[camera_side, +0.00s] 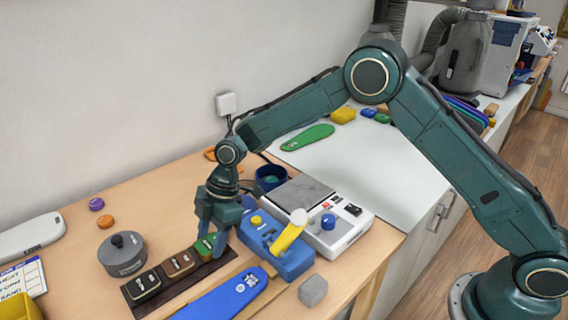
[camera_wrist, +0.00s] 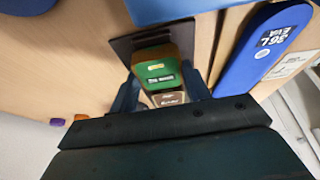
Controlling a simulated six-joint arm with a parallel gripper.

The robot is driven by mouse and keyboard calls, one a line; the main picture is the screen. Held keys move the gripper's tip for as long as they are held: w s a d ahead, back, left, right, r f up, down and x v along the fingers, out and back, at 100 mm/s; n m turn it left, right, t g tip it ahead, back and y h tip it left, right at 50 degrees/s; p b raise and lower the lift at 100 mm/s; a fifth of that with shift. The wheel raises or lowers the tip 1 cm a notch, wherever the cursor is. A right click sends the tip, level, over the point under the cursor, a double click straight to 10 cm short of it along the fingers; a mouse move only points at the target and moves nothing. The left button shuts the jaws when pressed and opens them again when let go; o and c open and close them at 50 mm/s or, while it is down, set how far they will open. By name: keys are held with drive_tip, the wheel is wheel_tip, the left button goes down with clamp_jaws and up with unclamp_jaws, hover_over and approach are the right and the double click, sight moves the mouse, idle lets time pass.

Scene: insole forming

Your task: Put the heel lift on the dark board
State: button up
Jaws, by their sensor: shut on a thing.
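The dark board (camera_side: 168,299) lies on the wooden bench, and its bare end also shows in the wrist view (camera_wrist: 124,46). A green heel lift (camera_side: 204,244) is at the board's far end, on it or just above it; I cannot tell which. My gripper (camera_side: 209,249) points down and is shut on the green piece. In the wrist view the green lift (camera_wrist: 158,71) sits between the two fingers. A brown lift (camera_side: 178,264) and a black lift (camera_side: 142,287) stand in a row beside it on the board. The fingers partly hide the green lift.
A blue insole (camera_side: 226,296) lies right of the board. A blue device with a yellow lever (camera_side: 286,240) and a white machine (camera_side: 335,234) stand close to the right of my gripper. A grey lidded pot (camera_side: 122,256) is at left. A grey block (camera_side: 313,290) lies in front.

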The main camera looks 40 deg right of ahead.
drive_tip(key=o, duration=0.9)
drive_tip(key=shift+f, duration=0.1)
drive_tip(key=shift+o, duration=0.2)
drive_tip(key=v, duration=1.2)
